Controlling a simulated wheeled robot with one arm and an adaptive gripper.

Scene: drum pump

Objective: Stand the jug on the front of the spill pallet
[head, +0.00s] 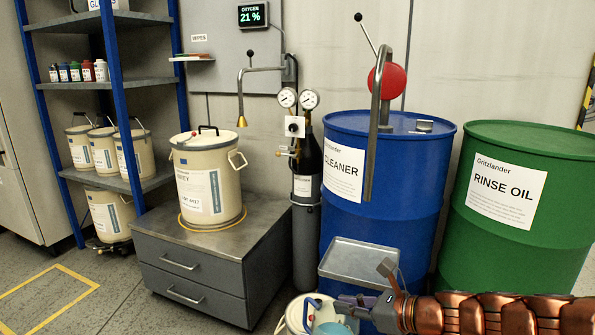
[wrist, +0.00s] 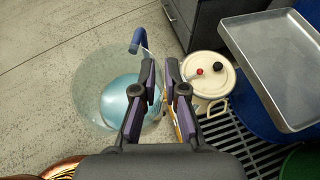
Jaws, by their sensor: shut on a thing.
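The jug (wrist: 95,85) is clear with blue-green liquid inside and a blue handle (wrist: 138,40). My gripper (wrist: 158,75) is shut on it at the handle side; the exact grip is partly hidden by the fingers. The jug looks upright, over bare floor left of the spill pallet in the wrist view. The spill pallet (wrist: 243,140) shows as a dark slatted grate at lower right. In the head view my gripper (head: 362,305) is at the bottom edge, with only part of the jug (head: 333,328) showing.
A cream can (wrist: 205,75) with red and black caps stands by the grate, close right of my gripper. A metal tray (head: 360,262) sits before the blue cleaner drum (head: 340,225). A green drum (head: 500,225) is right, a grey cabinet (head: 195,270) left. Floor left of the jug is clear.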

